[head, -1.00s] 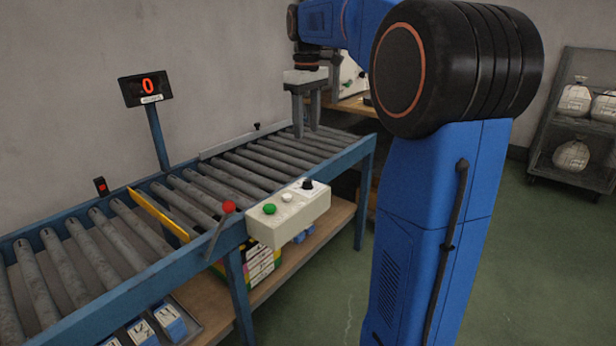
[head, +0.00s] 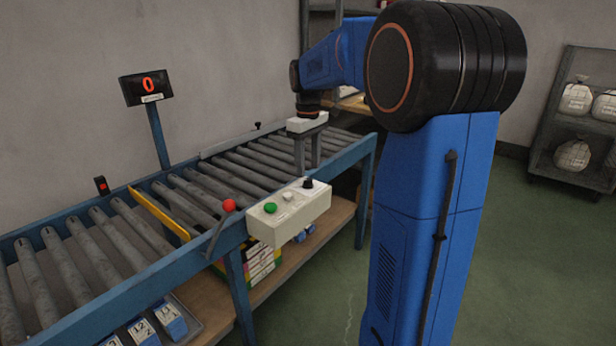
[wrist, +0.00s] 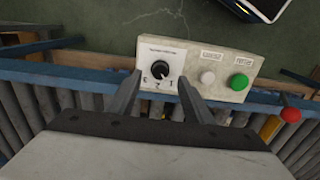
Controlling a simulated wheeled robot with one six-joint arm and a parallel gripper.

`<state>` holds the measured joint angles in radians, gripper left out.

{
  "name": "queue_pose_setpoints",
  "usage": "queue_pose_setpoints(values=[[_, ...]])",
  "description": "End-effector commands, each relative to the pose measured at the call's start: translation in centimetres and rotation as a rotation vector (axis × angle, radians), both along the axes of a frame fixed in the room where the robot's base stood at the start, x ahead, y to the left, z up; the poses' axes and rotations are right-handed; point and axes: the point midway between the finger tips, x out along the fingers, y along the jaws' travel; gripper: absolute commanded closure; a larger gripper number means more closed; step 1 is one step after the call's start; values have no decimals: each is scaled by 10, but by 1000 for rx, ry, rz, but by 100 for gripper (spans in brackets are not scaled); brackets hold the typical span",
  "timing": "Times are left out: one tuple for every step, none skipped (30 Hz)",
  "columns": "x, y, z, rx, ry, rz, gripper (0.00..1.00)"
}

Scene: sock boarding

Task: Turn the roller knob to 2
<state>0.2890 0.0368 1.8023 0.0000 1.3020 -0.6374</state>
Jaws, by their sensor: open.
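The roller knob (head: 308,183) is a small black knob at the right end of the cream control box on the conveyor's front rail. In the wrist view the knob (wrist: 160,69) sits on a white dial plate with small marks along its lower edge, too small to read surely. My gripper (head: 307,172) points down just above the knob in the head view. In the wrist view its two fingers (wrist: 157,88) are spread to either side of the dial, open and empty. I cannot tell whether either finger touches the knob.
The control box (head: 290,222) also carries a white button (head: 288,196) and a green button (head: 270,208). A red-topped lever (head: 229,205) stands to its left. A display (head: 146,87) shows 0. A yellow bar (head: 160,214) crosses the rollers (head: 240,178).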

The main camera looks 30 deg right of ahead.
Motion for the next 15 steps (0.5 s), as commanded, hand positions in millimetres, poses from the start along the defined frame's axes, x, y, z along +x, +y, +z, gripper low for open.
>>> queue_pose_setpoints(values=[[-1, 0, -9, 1, 4, 0, 54], [-1, 0, -13, 0, 2, 0, 54], [-1, 0, -19, 0, 2, 0, 54], [-1, 0, -23, 1, 3, 0, 54], [-1, 0, -26, 0, 2, 0, 54], [0, 0, -30, 1, 1, 0, 54], [0, 0, -33, 1, 1, 0, 54], [0, 0, -35, 1, 1, 0, 54], [0, 0, -38, 1, 1, 0, 54], [0, 0, -40, 0, 1, 0, 54], [0, 0, -41, 0, 1, 0, 54], [0, 0, -43, 0, 1, 0, 54], [0, 0, -43, 0, 1, 0, 54], [0, 0, -44, 0, 1, 0, 54], [0, 0, -44, 0, 1, 0, 54]])
